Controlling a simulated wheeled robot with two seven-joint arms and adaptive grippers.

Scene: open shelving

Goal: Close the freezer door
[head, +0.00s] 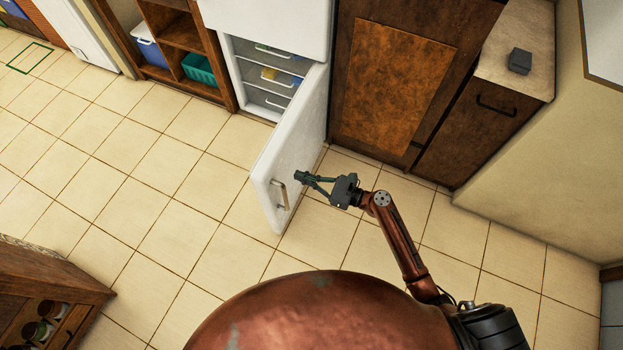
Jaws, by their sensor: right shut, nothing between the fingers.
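The white freezer door (291,146) stands open, swung out from the lower part of the white fridge-freezer (269,15). Its metal handle (280,195) is near its free edge, on the face seen from above. The open freezer compartment (266,75) shows several drawers or shelves with a yellow item inside. My right gripper (299,177) is shut and empty at the door's right side, close to its free edge. I cannot tell whether the fingertips touch the door. My left gripper is not in view.
A brown wooden cabinet (395,75) and a counter with a dark handle (490,105) stand right of the freezer. Open shelving (180,35) with blue and green bins is to the left. A wooden unit (45,300) stands lower left. The tiled floor (165,200) between is clear.

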